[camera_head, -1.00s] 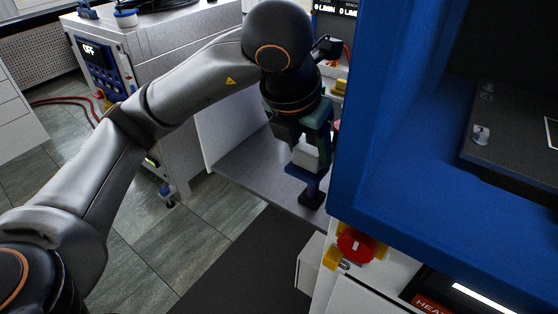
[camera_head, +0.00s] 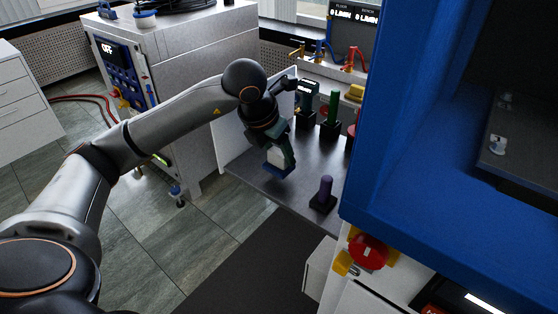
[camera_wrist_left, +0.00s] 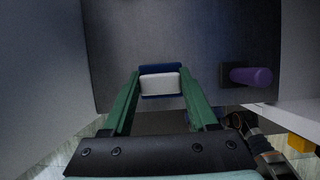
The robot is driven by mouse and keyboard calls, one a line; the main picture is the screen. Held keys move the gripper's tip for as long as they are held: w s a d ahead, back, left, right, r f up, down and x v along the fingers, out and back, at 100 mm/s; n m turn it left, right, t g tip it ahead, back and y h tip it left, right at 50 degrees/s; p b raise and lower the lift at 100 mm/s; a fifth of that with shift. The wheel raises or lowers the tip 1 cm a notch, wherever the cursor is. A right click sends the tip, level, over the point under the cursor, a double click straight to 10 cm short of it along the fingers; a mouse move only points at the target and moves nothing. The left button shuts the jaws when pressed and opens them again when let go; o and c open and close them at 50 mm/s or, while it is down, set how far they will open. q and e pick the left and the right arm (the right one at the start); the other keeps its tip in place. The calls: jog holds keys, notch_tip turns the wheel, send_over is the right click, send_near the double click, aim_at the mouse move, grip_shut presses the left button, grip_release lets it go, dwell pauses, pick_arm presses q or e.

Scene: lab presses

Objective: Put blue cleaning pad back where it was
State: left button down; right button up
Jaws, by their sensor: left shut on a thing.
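The blue cleaning pad (camera_head: 275,171) has a white block-shaped grip on its back. My left gripper (camera_head: 280,155) is shut on the white grip, with the blue side facing down. The pad is over the left part of the grey bench top (camera_head: 305,160); whether it touches the top is hard to tell. In the left wrist view the white grip of the pad (camera_wrist_left: 160,84) sits between the green fingers of my left gripper (camera_wrist_left: 159,76), with the blue edge showing beyond it. My right gripper is not in view.
A purple-handled tool (camera_head: 325,190) stands on a black base to the right of the pad. A green tool (camera_head: 332,108) and a dark tool (camera_head: 306,108) stand farther back. A large blue press frame (camera_head: 400,180) blocks the right. Bare bench lies between pad and purple tool.

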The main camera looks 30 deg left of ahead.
pick_arm(q)
notch_tip(320, 180, down, 3)
jog(key=shift+r, duration=0.1)
jog(key=shift+c, duration=0.9)
grip_release()
jog(key=v, duration=1.2)
jog(key=shift+d, duration=0.1)
